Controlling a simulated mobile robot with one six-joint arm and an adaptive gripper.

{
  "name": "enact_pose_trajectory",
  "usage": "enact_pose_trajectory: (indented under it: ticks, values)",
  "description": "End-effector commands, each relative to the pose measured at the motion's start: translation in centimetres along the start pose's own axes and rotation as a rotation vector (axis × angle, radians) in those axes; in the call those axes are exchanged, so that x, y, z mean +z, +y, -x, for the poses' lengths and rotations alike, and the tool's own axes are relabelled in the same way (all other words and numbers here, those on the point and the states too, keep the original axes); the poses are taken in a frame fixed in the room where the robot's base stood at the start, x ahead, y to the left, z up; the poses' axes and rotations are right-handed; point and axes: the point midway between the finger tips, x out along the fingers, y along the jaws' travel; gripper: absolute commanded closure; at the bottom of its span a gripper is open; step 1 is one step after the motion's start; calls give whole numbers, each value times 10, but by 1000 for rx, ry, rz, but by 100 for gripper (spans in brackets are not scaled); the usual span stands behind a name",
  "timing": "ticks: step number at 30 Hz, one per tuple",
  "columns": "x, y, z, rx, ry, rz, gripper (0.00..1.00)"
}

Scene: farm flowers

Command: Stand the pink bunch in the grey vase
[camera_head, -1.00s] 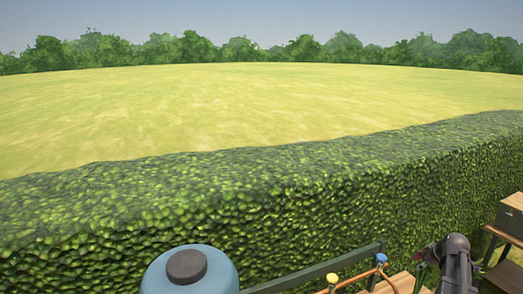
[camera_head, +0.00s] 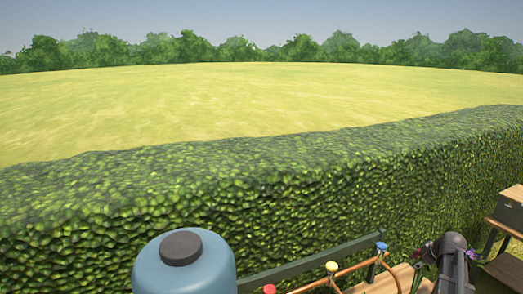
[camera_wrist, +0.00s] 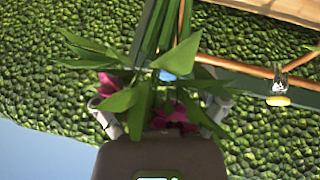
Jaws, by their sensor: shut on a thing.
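My gripper (camera_wrist: 165,88) is shut on the pink bunch (camera_wrist: 172,108), which fills the middle of the wrist view. Its pink blooms sit low between the fingers, and broad green leaves and stems reach up across the picture. The leaves hide much of the fingers. In the head view, my dark arm is at the lower right, with green stems (camera_head: 418,278) and small purple-pink blooms (camera_head: 472,254) beside it. I do not see the grey vase in either view.
A blue tank (camera_head: 186,270) with a dark cap stands at the bottom. Copper pipes with a red, a yellow (camera_head: 332,267) and a blue knob (camera_head: 381,247) run along a green rail (camera_head: 310,265). A wooden top (camera_head: 385,284) and a box (camera_head: 509,208) on a stand are at right. A hedge (camera_head: 250,205) lies behind.

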Motion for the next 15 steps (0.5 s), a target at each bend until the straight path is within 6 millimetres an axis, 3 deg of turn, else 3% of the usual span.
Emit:
enact_pose_trajectory:
  ticks: [15]
  values:
    - [4, -2, -9, -8, 1, -18, 69]
